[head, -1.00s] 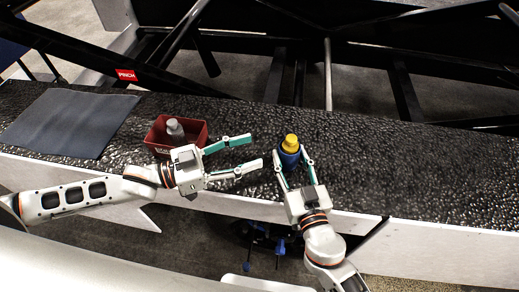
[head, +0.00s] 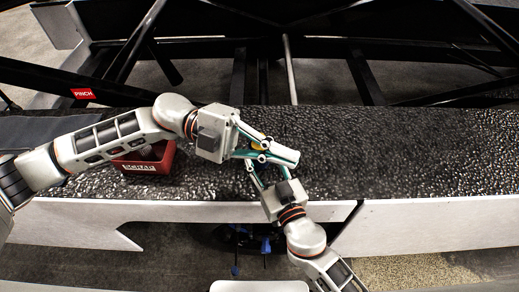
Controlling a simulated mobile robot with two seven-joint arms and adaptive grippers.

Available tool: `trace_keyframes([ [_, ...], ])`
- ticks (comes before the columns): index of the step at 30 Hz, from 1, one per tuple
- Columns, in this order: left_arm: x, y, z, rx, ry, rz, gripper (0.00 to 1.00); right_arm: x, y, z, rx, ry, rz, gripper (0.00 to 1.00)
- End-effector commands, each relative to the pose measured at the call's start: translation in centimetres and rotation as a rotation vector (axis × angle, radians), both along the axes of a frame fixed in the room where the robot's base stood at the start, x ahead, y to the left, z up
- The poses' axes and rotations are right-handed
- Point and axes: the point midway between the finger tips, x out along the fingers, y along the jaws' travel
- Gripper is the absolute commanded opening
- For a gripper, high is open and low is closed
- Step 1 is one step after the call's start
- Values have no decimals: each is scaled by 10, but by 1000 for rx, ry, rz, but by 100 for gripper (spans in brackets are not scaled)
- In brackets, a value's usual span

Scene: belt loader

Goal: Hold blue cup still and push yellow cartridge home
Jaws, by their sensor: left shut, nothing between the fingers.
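My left gripper (head: 280,154) is shut and empty. It reaches in from the left, over the spot where the blue cup and yellow cartridge stand. Only a small bit of the yellow cartridge (head: 264,143) shows between its fingers. I cannot tell whether the gripper touches the cartridge or how deep the cartridge sits. The blue cup is almost wholly hidden under the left fingers. My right gripper (head: 262,163) comes up from below with one finger on each side of the cup. Its fingertips are partly covered by the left gripper.
A red bin labelled SCRAP (head: 138,166) stands on the black textured belt (head: 400,150), left of the cup, partly under my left arm. A grey mat (head: 38,130) lies at the far left. The belt's right side is clear. Dark frame bars rise behind it.

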Motion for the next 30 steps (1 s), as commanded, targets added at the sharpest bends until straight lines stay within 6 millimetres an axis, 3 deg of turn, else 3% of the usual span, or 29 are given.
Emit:
trace_keyframes([
  [5, -11, -12, -17, 147, -270, -196, 0, 0, 0, 0, 0, 1, 0, 14],
  [11, 5, -8, -44, 378, -552, -377, 0, 0, 0, 0, 0, 1, 0, 14],
  [18, 61, 13, -56, 731, -856, -510, 0, 0, 0, -1, 0, 1, 0, 14],
  [24, 113, 32, -40, 1002, -1032, -533, 0, 0, 0, -1, 0, 1, 0, 14],
  [30, 139, 41, -24, 1143, -1112, -520, 0, 0, 0, -1, 0, 1, 0, 14],
])
